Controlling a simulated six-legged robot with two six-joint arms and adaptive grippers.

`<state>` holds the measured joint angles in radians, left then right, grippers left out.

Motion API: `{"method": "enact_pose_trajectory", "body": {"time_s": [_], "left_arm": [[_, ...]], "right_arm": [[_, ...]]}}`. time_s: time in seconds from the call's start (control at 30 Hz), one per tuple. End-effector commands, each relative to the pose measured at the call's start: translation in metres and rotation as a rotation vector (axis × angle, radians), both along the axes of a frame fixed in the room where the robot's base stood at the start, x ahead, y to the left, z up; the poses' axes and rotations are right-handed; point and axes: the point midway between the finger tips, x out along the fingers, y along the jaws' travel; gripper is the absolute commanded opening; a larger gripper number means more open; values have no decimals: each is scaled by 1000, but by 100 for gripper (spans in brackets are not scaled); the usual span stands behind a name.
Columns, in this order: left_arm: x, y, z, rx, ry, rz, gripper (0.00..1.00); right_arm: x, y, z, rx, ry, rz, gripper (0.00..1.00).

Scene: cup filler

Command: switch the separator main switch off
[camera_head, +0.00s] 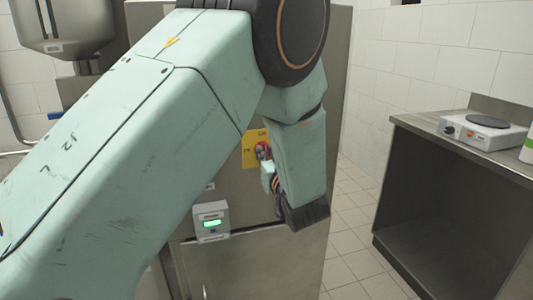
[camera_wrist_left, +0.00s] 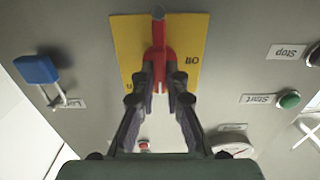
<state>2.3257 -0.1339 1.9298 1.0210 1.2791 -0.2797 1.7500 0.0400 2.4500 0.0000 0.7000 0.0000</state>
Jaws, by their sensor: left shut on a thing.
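The separator main switch is a red handle (camera_wrist_left: 160,50) on a yellow plate (camera_wrist_left: 195,45), at the top middle of the left wrist view. In the head view the yellow plate (camera_head: 249,152) is on the grey cabinet front, partly behind my arm. My left gripper (camera_wrist_left: 160,85) has its two dark fingers closed on the red handle from both sides. In the head view my left gripper (camera_head: 266,165) is at the plate, mostly hidden by my wrist. The plate's lettering appears upside down in the wrist view and is only partly legible. My right gripper is in neither view.
The wrist view shows a blue padlock (camera_wrist_left: 37,69) left, a green Start button (camera_wrist_left: 289,100) and a dark Stop button (camera_wrist_left: 314,57) right. A box with a green display (camera_head: 211,222) is below the plate. A hotplate (camera_head: 482,131) stands on the right counter.

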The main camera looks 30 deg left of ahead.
Motion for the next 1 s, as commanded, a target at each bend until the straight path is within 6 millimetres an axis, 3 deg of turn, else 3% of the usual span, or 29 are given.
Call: {"method": "enact_pose_trajectory", "body": {"time_s": [0.47,1.0], "left_arm": [[0,1,0,-63,-74,1,0],[-2,3,-2,-375,-440,1,0]], "right_arm": [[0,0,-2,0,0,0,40],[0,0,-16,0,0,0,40]]}}
